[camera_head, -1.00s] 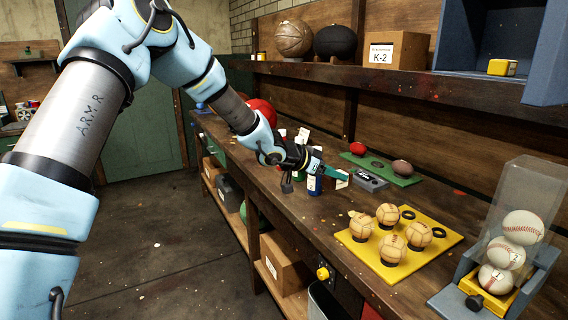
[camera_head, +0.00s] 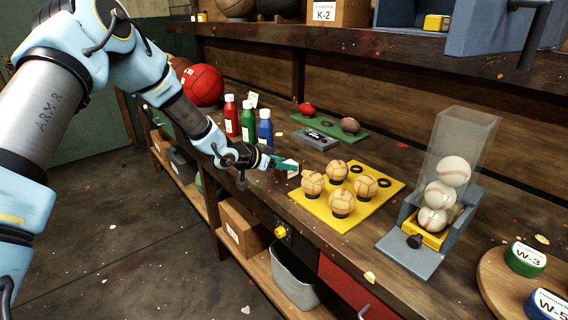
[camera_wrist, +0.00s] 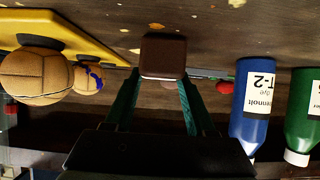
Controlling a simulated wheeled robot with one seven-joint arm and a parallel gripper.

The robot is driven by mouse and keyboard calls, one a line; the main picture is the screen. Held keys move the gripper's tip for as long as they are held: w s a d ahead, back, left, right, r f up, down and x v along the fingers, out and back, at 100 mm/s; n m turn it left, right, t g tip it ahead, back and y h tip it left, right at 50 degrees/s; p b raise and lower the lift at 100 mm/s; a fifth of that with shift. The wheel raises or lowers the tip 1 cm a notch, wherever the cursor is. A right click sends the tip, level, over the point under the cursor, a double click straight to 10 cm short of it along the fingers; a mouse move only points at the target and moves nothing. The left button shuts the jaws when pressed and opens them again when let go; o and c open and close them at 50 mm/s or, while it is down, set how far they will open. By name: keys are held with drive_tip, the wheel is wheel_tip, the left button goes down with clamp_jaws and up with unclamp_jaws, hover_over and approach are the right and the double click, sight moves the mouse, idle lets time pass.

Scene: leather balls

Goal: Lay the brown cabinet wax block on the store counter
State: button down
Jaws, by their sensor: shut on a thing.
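The brown wax block (camera_wrist: 163,56) is between the teal fingers of my gripper (camera_wrist: 160,85) in the wrist view. In the head view my gripper (camera_head: 283,162) is over the long dark wooden counter (camera_head: 268,190), just left of the yellow board. The block shows there as a small piece with a pale face (camera_head: 292,168) at the fingertips. I cannot tell whether it touches the counter. I cannot tell whether this bench is the store counter; no label names it.
The yellow board (camera_head: 383,196) holds several stitched balls. Red, green and blue bottles (camera_head: 265,128) stand behind my gripper; a grey box (camera_head: 318,139) and green board (camera_head: 329,122) are beyond. A ball dispenser (camera_head: 420,245) and round wooden board (camera_head: 497,285) with labelled tins are at right.

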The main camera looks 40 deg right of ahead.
drive_tip(key=shift+f, duration=0.1)
drive_tip(key=shift+c, duration=1.1)
unclamp_jaws()
drive_tip(key=b+v, duration=0.2)
drive_tip(key=v, duration=1)
drive_tip(key=shift+w+a, duration=0.1)
drive_tip(key=shift+a, duration=0.05)
